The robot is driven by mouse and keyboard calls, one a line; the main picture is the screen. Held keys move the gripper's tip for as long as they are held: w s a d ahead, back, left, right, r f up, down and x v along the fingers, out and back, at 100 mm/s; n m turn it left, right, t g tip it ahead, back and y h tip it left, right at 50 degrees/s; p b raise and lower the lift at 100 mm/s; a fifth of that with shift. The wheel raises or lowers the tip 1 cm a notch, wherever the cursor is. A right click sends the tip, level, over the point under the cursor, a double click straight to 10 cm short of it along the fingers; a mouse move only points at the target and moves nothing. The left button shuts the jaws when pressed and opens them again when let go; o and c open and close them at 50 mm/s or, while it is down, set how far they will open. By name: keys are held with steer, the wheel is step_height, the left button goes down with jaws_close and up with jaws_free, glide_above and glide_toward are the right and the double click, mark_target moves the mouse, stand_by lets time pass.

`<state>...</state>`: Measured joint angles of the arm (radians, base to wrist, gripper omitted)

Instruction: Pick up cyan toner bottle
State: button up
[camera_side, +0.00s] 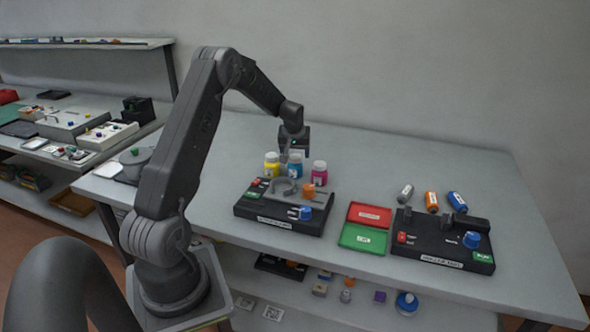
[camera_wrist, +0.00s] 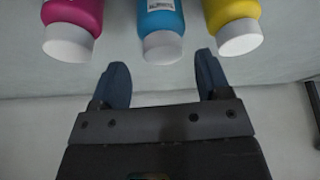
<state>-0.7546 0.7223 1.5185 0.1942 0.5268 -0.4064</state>
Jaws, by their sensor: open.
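The cyan toner bottle (camera_side: 295,168) stands on the table between the yellow bottle (camera_side: 271,165) and the magenta bottle (camera_side: 319,173), behind the left black device. In the wrist view the cyan bottle (camera_wrist: 161,28) is at the top middle, its white cap toward my gripper. The magenta bottle (camera_wrist: 73,26) is left of it and the yellow bottle (camera_wrist: 232,24) right. My gripper (camera_wrist: 162,78) is open and empty. Its two fingers point toward the cyan bottle, with the cap in line with the gap between them. In the side view my gripper (camera_side: 291,152) is over the cyan bottle, partly hiding it.
The black device (camera_side: 284,224) with an orange and a blue knob stands in front of the bottles. Red (camera_side: 369,215) and green (camera_side: 363,238) trays lie right of it. Another black device (camera_side: 442,252) stands farther right, with several small cylinders behind it. The back right table is clear.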

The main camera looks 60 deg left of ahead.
mark_target(295, 157)
steer(key=x, duration=0.5)
steer(key=shift+s+f, duration=0.1)
steer(key=shift+s, duration=0.05)
steer(key=shift+c, duration=0.2)
steer(key=c, duration=0.7)
steer(key=shift+o, duration=0.2)
